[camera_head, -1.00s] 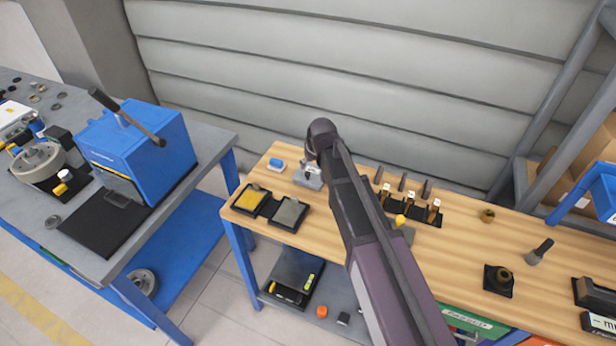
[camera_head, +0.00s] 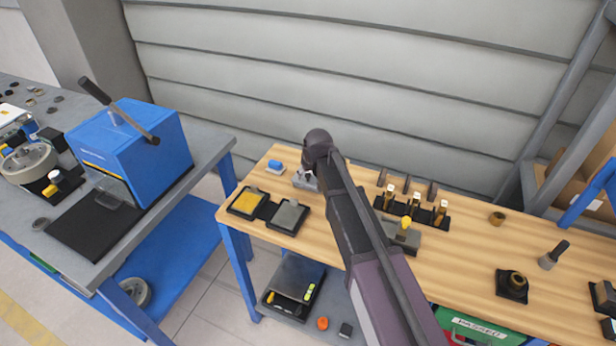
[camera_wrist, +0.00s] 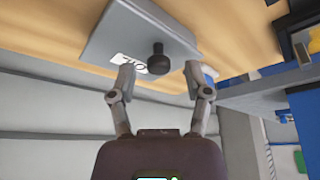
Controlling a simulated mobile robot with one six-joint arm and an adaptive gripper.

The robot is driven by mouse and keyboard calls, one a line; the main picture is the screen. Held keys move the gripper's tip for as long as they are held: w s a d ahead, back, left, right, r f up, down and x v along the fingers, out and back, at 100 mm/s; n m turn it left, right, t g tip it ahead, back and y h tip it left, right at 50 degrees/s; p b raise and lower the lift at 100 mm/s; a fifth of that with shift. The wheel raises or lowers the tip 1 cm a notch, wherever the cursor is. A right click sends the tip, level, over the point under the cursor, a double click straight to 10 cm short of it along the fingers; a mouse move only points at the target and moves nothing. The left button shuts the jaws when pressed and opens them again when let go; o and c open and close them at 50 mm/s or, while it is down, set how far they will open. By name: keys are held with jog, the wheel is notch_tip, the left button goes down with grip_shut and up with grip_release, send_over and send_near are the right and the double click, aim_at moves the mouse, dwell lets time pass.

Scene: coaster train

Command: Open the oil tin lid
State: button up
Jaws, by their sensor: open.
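The oil tin is a grey box (camera_wrist: 118,35) with a flat top, a white label and a dark round knob (camera_wrist: 157,58), at the top of the wrist view. In the head view, a small part of the tin (camera_head: 300,184) shows at the back left of the wooden table, mostly hidden by my arm. My gripper (camera_wrist: 160,78) is open, its two fingers apart on either side of the knob. In the head view, my gripper (camera_head: 307,174) is above the tin.
A rack of upright pieces (camera_head: 412,208) stands to the right. A blue press (camera_head: 130,150) stands on the left bench.

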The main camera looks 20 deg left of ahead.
dwell(0.3)
grip_shut()
